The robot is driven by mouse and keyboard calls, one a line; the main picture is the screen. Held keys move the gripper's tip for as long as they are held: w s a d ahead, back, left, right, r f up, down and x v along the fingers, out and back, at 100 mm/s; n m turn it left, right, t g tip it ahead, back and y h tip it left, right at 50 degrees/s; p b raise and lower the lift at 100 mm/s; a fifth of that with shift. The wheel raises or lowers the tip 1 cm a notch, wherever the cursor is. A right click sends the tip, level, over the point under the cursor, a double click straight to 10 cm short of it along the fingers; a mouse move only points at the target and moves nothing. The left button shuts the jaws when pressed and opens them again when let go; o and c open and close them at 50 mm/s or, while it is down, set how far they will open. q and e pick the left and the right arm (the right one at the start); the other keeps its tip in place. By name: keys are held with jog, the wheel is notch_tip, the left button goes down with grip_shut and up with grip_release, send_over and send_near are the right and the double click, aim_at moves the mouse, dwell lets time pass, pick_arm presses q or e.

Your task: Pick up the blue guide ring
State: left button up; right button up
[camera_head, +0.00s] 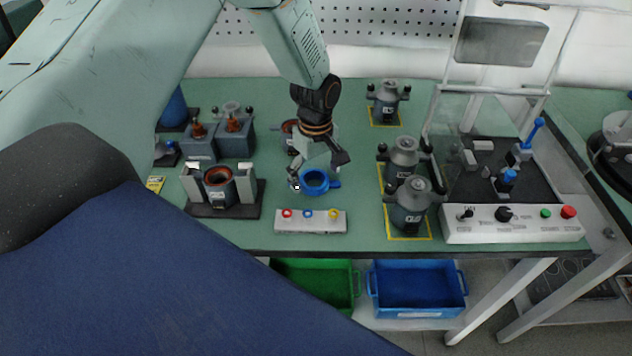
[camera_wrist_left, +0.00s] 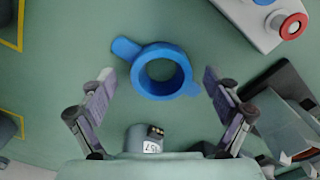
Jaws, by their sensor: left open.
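The blue guide ring (camera_head: 315,181) lies flat on the green table, with small tabs sticking out at its sides. In the left wrist view the ring (camera_wrist_left: 135,73) is near the top middle, ahead of the fingertips. My left gripper (camera_head: 318,178) comes down from above, close over the ring. I cannot tell the exact height above the ring. My right gripper is not in view.
A grey block with red, blue and yellow rings (camera_head: 328,226) stands in front of the ring. A stator fixture (camera_head: 253,197) stands to the left. Grey motor housings (camera_head: 410,222) stand to the right, beside a test station (camera_head: 512,233). Green table is bare around the ring.

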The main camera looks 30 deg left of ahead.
pick_arm(q)
jog(key=shift+s+a+f, duration=0.1)
jog(key=shift+s+a, duration=0.05)
jog(key=shift+w, duration=0.2)
jog(key=c, duration=0.4)
jog(key=shift+s, duration=0.15)
jog(key=c, duration=0.6)
jog(key=shift+c, duration=0.7)
